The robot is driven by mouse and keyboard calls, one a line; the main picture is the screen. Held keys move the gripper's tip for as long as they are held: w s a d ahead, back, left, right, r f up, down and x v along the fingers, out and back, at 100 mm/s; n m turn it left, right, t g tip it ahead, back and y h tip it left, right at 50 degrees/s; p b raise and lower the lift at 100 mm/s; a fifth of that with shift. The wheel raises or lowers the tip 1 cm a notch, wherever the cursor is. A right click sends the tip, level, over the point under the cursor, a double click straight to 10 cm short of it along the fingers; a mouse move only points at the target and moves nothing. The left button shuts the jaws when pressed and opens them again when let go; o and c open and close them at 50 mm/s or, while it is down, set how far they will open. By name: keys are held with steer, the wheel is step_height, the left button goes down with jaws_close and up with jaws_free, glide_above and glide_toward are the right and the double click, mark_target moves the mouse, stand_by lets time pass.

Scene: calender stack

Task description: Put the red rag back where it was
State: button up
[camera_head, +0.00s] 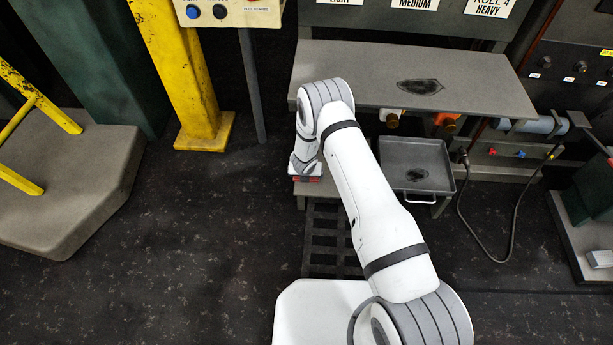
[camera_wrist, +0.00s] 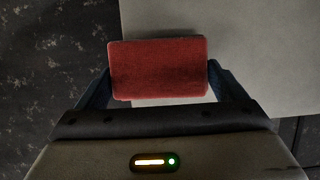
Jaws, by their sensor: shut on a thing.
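The red rag (camera_wrist: 158,68) is a flat, folded-looking red block between the two fingers of my gripper (camera_wrist: 158,85) in the wrist view. The fingers press on its left and right sides. In the head view, a small red strip of the rag (camera_head: 306,179) shows under my wrist at the left end of the lower grey shelf (camera_head: 308,189). The wrist view shows a pale grey surface (camera_wrist: 250,50) beyond and beside the rag, with dark floor to its left. I cannot tell whether the rag touches the surface. My arm hides part of the shelf.
An upper grey bench (camera_head: 460,88) with a dark stain overhangs the lower shelf. A grey tray (camera_head: 430,155) with a dark patch stands to the right. A yellow post (camera_head: 180,70) is at left. A cable (camera_head: 490,240) hangs at right.

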steer(key=shift+f, duration=0.5)
steer(key=o, duration=0.7)
steer(key=shift+r, duration=0.1)
steer(key=shift+o, duration=0.2)
steer(key=shift+r, duration=0.15)
steer(key=shift+s+r, duration=0.1)
steer(key=shift+r, duration=0.2)
steer(key=p+v, duration=0.2)
steer(key=v, duration=0.9)
steer(key=shift+s+r, duration=0.15)
steer(key=shift+s, duration=0.05)
